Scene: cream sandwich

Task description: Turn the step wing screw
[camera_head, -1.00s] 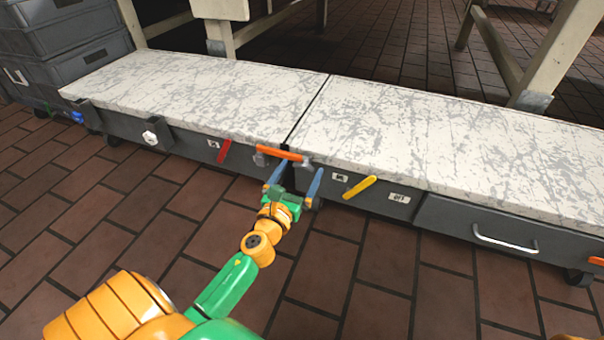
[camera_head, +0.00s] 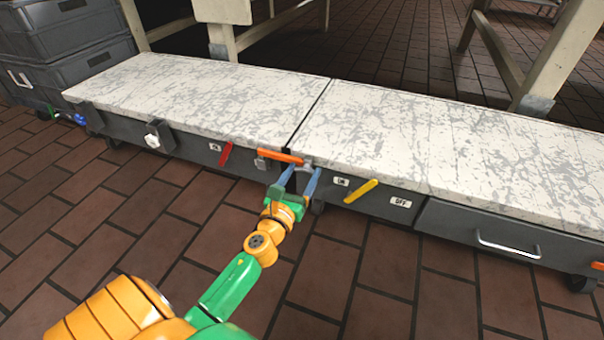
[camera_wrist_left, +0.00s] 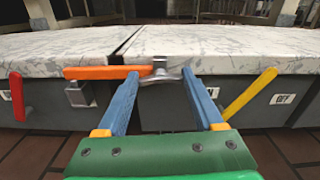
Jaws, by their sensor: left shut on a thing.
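An orange bar (camera_head: 280,156) lies roughly level across the seam between two grey step units. A grey metal fitting (camera_wrist_left: 160,74) at its right end may be the wing screw's body; I cannot tell for sure. My left gripper (camera_head: 301,170) is shut on this fitting, one blue finger at each side of it. In the left wrist view the fingers (camera_wrist_left: 159,78) slant inward to the fitting. A pale knob (camera_head: 158,135) sits on the left unit's front, away from the gripper. My right gripper is not in view.
A red lever (camera_head: 225,154) is left of the gripper and a yellow lever (camera_head: 361,191) right of it, beside ON and OFF labels. A drawer handle (camera_head: 507,246) is farther right. Grey crates (camera_head: 65,40) stand back left. The front tiled floor is clear.

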